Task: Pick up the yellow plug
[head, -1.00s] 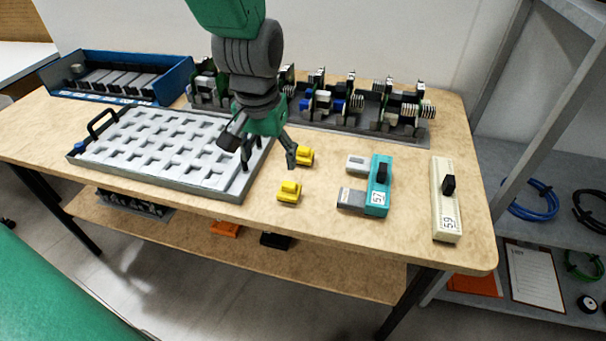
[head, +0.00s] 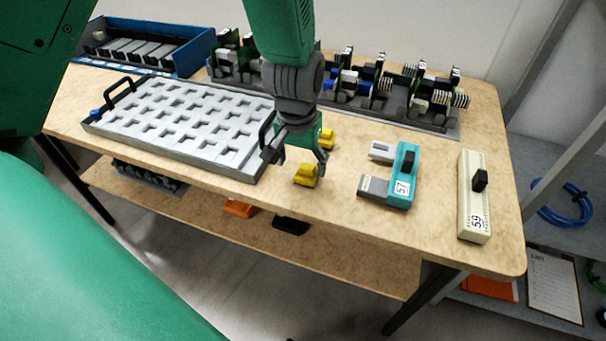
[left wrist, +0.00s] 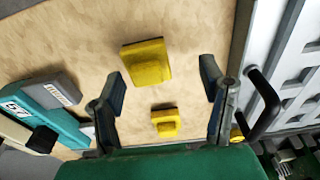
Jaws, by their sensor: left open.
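Two yellow plugs lie on the wooden table. The nearer plug (head: 306,176) sits beside the right front corner of the grey tray, and the farther plug (head: 327,136) is partly hidden behind my left gripper (head: 297,161). In the left wrist view the nearer plug (left wrist: 147,62) is the upper, larger one and the farther plug (left wrist: 164,122) is lower. My left gripper (left wrist: 162,78) is open and empty, pointing down, its fingers on either side of the plugs in that view. I cannot tell its exact height. My right gripper is not in view.
The grey slotted tray (head: 218,173) with black handles lies left of the gripper. A teal module (head: 402,178) and a cream module (head: 474,195) lie to the right. A blue bin (head: 190,58) and a rack of modules (head: 440,128) stand behind.

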